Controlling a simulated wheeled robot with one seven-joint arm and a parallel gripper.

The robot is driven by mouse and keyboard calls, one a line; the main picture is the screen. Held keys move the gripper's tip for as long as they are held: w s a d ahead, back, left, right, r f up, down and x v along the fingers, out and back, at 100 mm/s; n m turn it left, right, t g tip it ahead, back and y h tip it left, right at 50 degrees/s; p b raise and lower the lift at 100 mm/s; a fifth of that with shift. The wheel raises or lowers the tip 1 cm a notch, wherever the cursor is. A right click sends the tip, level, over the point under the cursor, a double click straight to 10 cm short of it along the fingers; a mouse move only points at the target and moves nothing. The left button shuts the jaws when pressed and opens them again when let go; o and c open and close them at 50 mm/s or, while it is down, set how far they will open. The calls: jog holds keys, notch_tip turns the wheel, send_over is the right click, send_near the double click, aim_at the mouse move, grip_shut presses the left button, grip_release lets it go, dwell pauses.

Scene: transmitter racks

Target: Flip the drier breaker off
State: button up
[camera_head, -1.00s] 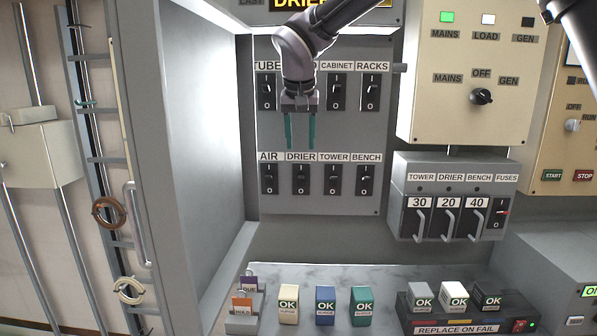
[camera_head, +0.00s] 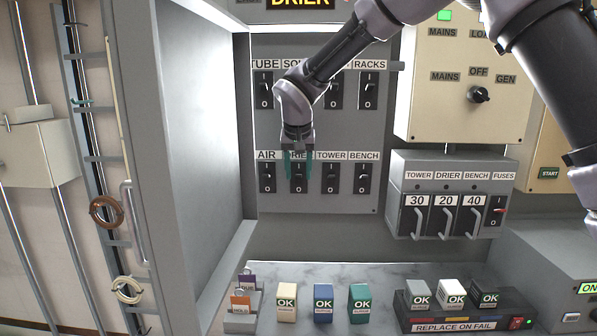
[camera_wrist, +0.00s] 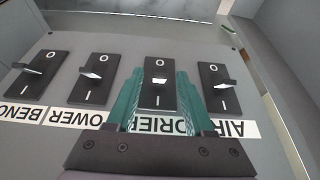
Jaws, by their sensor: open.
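The drier breaker (camera_head: 299,188) is a black switch on the grey panel's lower row, below its DRIER label, between AIR and TOWER. My gripper (camera_head: 298,176) is in front of it, its two teal fingers covering part of the label and the switch's upper part. In the wrist view, which shows the panel upside down, the drier breaker (camera_wrist: 159,93) lies between the open fingers (camera_wrist: 160,78). Its small pale lever shows between O and I, without anything gripped. I cannot tell whether a finger touches the lever.
The air breaker (camera_head: 267,178) and tower breaker (camera_head: 331,178) are close on either side. An upper row of breakers (camera_head: 336,92) is above. A fuse box (camera_head: 447,195) juts out to the right. A shelf with several OK blocks (camera_head: 323,303) is below.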

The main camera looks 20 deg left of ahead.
aim_at(299, 184)
grip_shut()
jog(key=shift+s, duration=0.1)
jog(key=shift+s+f+t+y, duration=0.2)
jog(key=shift+s+f+t, duration=0.05)
jog(key=shift+t, duration=0.55)
jog(key=shift+s+f+t+y, duration=0.2)
jog(key=shift+f+t, duration=0.05)
jog(key=shift+t, duration=0.55)
jog(key=shift+s+d+f+t+y, duration=0.15)
jog(key=shift+f+t+y, duration=0.25)
jog(key=shift+t, duration=0.7)
jog(key=shift+f+t, duration=0.45)
jog(key=shift+t, duration=0.45)
jog(key=shift+f+t, duration=0.4)
jog(key=shift+t, duration=0.5)
jog(key=shift+f+t+y, duration=0.35)
jog(key=shift+t+y, duration=0.25)
jog(key=shift+t, duration=0.5)
